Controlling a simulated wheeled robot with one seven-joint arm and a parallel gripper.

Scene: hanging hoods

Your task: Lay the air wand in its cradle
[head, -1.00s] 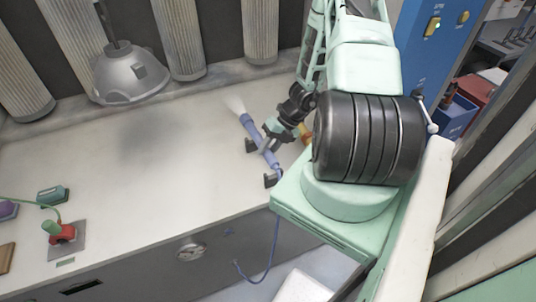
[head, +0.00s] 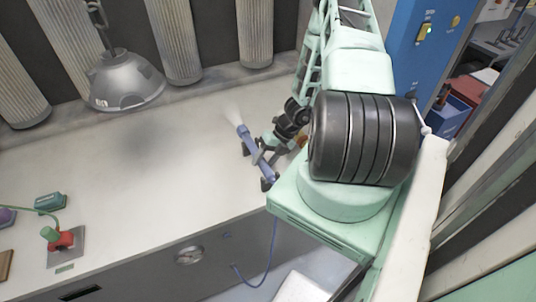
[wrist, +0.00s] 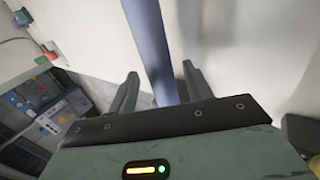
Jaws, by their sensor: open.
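The air wand (head: 258,153) is a slim blue-violet tube lying diagonally over its cradle (head: 267,185), dark brackets on the pale bench. Its lower end overlaps the lower bracket; whether it is fully seated I cannot tell. A faint white plume leaves its upper tip. My gripper (head: 264,152) is at the wand's middle. In the wrist view the wand (wrist: 148,45) runs between the two spread fingers of my gripper (wrist: 158,83), with a gap visible on both sides. The cradle is not clear in that view.
A grey hanging hood (head: 125,82) is at the upper left, before ribbed columns. A red and green device (head: 60,238) and a teal box (head: 50,202) sit at the left. A blue hose (head: 265,262) hangs at the bench front. The middle bench is clear.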

